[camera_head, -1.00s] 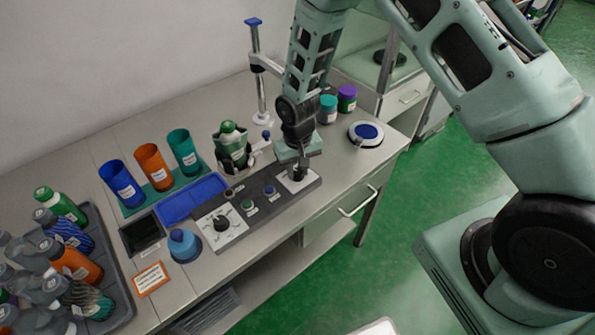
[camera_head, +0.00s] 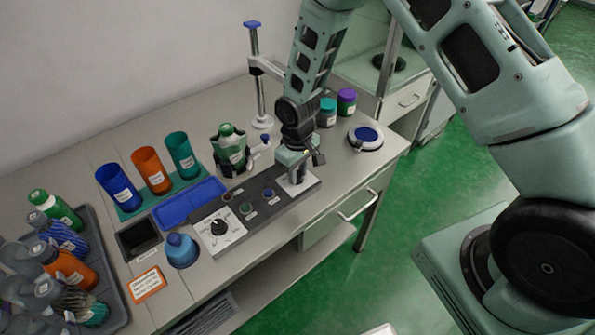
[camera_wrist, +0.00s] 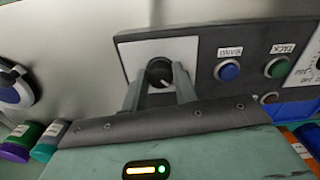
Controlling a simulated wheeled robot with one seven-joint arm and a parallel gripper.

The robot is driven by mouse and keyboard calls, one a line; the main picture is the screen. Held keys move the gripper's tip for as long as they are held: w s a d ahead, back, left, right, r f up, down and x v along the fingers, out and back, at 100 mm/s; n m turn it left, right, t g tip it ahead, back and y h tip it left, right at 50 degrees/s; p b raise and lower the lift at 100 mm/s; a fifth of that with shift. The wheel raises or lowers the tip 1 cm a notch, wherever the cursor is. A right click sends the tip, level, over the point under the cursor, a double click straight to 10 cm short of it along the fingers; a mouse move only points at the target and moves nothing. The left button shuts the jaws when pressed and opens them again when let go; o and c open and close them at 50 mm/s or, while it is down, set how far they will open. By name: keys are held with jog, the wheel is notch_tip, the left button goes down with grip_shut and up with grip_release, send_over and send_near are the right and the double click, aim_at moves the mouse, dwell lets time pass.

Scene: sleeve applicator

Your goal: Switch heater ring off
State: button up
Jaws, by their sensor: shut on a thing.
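The control panel (camera_head: 262,203) is a dark grey strip along the table's front. My gripper (camera_head: 297,177) points down over the white dial plate at its right end. In the wrist view, my gripper's fingers (camera_wrist: 160,80) are shut on a black knob (camera_wrist: 159,70) on that white plate (camera_wrist: 190,50), one finger on each side. Part of the knob is hidden by the fingers, and its marks cannot be read. A second black knob (camera_head: 218,227) sits on the panel's left white plate. A green button (camera_head: 246,208) and a blue button (camera_head: 268,193) lie between.
A green bottle (camera_head: 230,150) stands in a holder behind the panel. Blue (camera_head: 119,188), orange (camera_head: 152,171) and teal (camera_head: 183,155) cups stand at the back. A tray of bottles (camera_head: 118,315) is at left. A round blue-topped device (camera_head: 366,136) is at right.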

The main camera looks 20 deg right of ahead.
aim_at(298, 174)
jog(key=o, duration=1)
jog(key=shift+c, duration=0.2)
jog(key=shift+r, duration=0.15)
notch_tip(298, 174, up, 17)
jog(key=b, duration=0.2)
jog(key=shift+r, duration=0.1)
